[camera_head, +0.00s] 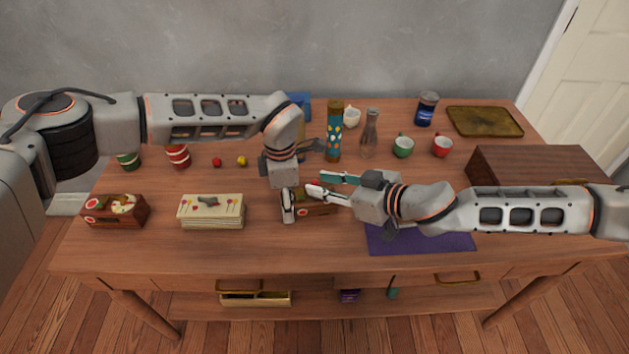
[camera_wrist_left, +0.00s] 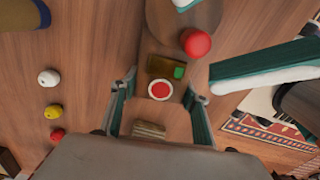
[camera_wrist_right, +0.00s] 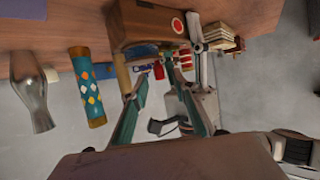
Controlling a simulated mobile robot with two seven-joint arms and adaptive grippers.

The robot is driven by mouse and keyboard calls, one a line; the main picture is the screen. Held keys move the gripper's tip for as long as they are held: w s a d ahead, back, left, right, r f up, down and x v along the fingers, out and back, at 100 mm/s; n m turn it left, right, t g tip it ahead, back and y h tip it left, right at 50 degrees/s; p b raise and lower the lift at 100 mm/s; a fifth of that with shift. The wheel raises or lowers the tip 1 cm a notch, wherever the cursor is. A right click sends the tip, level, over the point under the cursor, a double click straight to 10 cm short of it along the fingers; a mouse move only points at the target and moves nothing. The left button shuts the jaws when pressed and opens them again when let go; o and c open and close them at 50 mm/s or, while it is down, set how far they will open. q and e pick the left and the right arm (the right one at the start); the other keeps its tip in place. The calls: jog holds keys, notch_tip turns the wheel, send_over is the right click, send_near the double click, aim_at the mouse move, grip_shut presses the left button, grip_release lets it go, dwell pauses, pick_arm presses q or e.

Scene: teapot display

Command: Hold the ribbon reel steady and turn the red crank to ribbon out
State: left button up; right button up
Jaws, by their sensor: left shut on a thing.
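The ribbon reel (camera_head: 318,209) looks like a small wooden box with a red-and-white round label, standing near the middle of the table. My left gripper (camera_head: 288,205) points down and is shut on it. The left wrist view shows the reel (camera_wrist_left: 160,68) between my left gripper's fingers (camera_wrist_left: 160,105). The red crank knob (camera_wrist_left: 195,43) sits above a round wooden part. My right gripper (camera_head: 328,184) is open, coming from the right, with its fingers on either side of the knob. The right wrist view shows the reel (camera_wrist_right: 150,25) beyond my right gripper's spread fingertips (camera_wrist_right: 152,72). Contact with the knob is not clear.
A patterned teal cylinder (camera_head: 334,135) and a glass vase (camera_head: 369,135) stand behind my grippers. A purple mat (camera_head: 440,240) lies below my right arm. A cream box (camera_head: 211,211) and another wooden box (camera_head: 115,211) stand left. A large wooden box (camera_head: 530,165) is right.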

jog(key=shift+x, duration=1.5)
grip_shut()
